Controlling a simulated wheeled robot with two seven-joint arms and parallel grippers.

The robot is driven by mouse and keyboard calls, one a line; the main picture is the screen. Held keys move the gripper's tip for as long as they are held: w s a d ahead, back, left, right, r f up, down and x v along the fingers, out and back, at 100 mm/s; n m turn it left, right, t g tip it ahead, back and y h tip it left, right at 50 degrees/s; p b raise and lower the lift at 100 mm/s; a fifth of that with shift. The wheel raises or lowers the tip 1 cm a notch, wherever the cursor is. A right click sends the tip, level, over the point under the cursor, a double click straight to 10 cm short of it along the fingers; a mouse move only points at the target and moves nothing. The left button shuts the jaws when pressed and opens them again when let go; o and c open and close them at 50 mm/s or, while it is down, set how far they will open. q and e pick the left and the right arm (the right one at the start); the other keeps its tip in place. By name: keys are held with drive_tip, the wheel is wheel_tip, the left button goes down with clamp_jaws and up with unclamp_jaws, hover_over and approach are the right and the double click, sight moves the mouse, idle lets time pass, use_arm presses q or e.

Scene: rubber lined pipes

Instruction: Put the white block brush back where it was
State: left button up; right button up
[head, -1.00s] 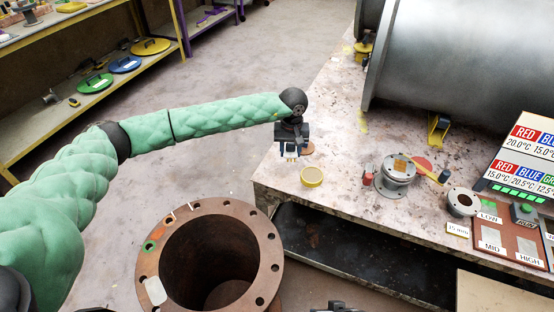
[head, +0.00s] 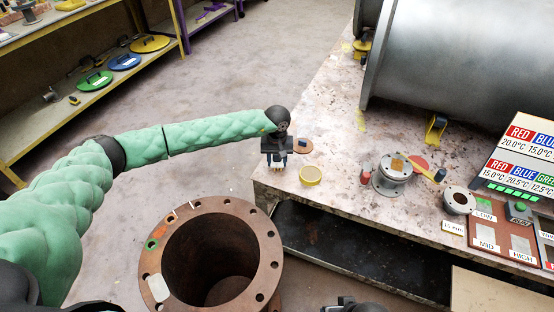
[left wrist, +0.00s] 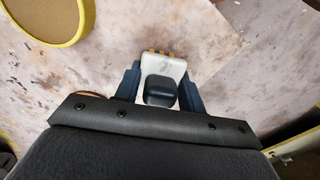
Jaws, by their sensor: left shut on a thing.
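The white block brush (left wrist: 158,64) is held between the two dark blue fingers of my left gripper (left wrist: 160,92), seen in the left wrist view. It has a dark knob on its back and yellowish bristle tufts at its far edge. In the head view my left gripper (head: 277,170) hangs pointing down near the left edge of the speckled table (head: 330,190), with pale bristle tips below its fingers. Whether the bristles touch anything is unclear. A dark part at the bottom edge of the head view may be my right gripper; its jaws cannot be made out.
A yellow-rimmed round tin (head: 311,175) and a brown disc (head: 303,147) with a dark block are close right of the left gripper. A rusty flanged pipe (head: 268,250) stands in front. A small grey flanged pipe (head: 391,178) and a large grey pipe (head: 460,60) are further right.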

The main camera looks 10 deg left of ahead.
sight(277, 155)
drive_tip(key=shift+f, duration=0.2)
use_arm(q)
drive_tip(key=o, duration=0.9)
drive_tip(key=shift+o, duration=0.2)
use_arm(e)
drive_tip(key=shift+a+f, duration=0.15)
drive_tip(key=shift+w, duration=0.1)
use_arm(q)
drive_tip(key=shift+r, duration=0.5)
wheel_tip(277, 155, up, 11)
drive_tip(key=shift+f+b, duration=0.2)
drive_tip(key=shift+b, duration=0.85)
drive_tip(key=shift+r, duration=0.25)
use_arm(e)
drive_tip(key=f, duration=0.1)
drive_tip(key=a+f, duration=0.1)
drive_tip(key=a, duration=0.1)
drive_tip(key=shift+w+a+f+t+y, duration=0.25)
drive_tip(key=shift+f+t+y, duration=0.05)
drive_tip(key=shift+f, duration=0.1)
drive_tip(key=shift+r, duration=0.15)
